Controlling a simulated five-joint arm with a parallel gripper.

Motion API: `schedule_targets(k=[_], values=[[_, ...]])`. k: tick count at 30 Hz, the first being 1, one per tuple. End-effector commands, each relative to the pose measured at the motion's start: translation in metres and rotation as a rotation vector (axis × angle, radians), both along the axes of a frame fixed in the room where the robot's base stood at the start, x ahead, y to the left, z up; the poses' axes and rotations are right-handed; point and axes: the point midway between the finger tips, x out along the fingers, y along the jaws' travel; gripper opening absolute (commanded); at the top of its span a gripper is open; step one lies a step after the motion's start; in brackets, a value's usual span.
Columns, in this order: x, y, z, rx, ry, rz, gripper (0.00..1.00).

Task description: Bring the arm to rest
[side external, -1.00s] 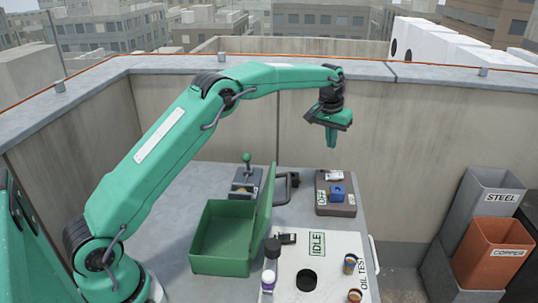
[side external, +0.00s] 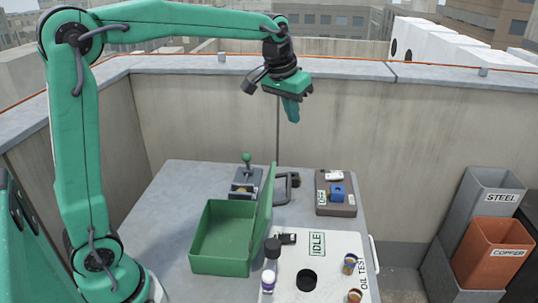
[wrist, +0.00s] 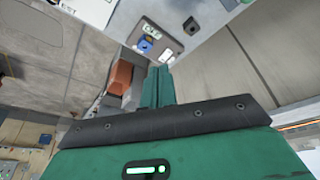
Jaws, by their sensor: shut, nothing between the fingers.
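My gripper (side external: 291,112) hangs high above the back of the grey table (side external: 175,215), pointing down. Its fingers are shut with nothing between them. In the wrist view the shut fingers (wrist: 157,87) show as a green strip beyond a dark bar. My arm is raised, with its upper link nearly upright and its forearm reaching right. My gripper touches nothing on the table.
An open green box (side external: 222,240) stands mid-table, its lid upright. Behind it is a lever device (side external: 246,180). A switch box (side external: 335,193) with a blue knob sits right. A white panel (side external: 330,260) holds small cups. Steel (side external: 490,192) and copper (side external: 492,253) bins stand right.

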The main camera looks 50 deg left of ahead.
Motion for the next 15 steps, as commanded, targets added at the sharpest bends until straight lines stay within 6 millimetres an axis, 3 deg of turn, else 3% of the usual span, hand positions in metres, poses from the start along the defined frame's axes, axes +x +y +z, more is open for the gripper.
schedule_targets(k=[8,15], values=[[-0.065,-0.004,0.011,0.010,-0.045,-0.030,0.00],[-0.119,-0.007,0.007,0.019,-0.079,-0.056,0.00]])
